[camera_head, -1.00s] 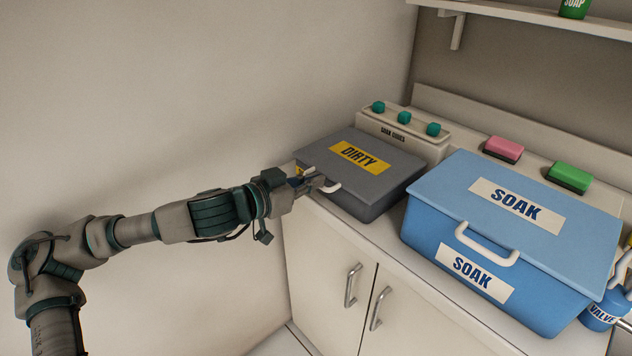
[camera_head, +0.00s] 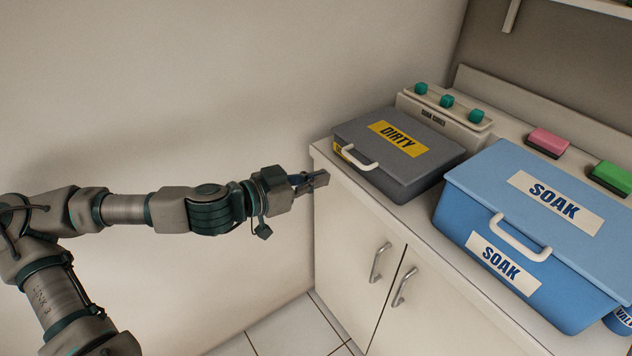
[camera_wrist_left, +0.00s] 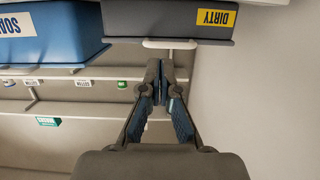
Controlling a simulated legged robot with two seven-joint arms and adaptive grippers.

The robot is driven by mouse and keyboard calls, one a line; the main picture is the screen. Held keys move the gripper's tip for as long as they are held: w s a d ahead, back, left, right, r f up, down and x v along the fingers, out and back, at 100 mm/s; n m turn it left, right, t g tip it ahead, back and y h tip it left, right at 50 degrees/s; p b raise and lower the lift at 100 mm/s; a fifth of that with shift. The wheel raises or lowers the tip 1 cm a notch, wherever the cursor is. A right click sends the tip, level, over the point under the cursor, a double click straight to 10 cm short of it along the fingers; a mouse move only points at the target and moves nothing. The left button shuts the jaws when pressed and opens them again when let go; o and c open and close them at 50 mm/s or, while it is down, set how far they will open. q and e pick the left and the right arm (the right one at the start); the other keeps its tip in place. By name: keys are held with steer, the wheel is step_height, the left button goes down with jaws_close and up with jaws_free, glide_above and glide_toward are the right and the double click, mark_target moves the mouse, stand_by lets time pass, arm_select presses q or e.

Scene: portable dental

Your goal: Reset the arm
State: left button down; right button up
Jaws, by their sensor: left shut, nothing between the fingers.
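My left gripper (camera_head: 321,180) is shut and empty. In the head view it stands in front of the left wall, just left of the counter's corner, apart from the grey DIRTY box. In the left wrist view its fingers (camera_wrist_left: 160,70) are together, with the box's white handle just beyond them. The grey DIRTY box (camera_head: 433,165) has its lid down and its white handle (camera_head: 360,157) faces my gripper. My right gripper is in neither view.
The blue SOAK box (camera_head: 465,215) stands right of the DIRTY box, lid down. A panel with green knobs (camera_head: 447,117) is behind. Pink (camera_head: 549,139) and green (camera_head: 612,175) sponges lie at the back. Cabinet doors (camera_head: 345,245) are below. The floor at the left is clear.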

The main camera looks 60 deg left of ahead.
arm_select(q)
steer(key=shift+s+a+f, duration=0.2)
steer(key=shift+s+f, duration=0.1)
steer(key=shift+s, duration=0.1)
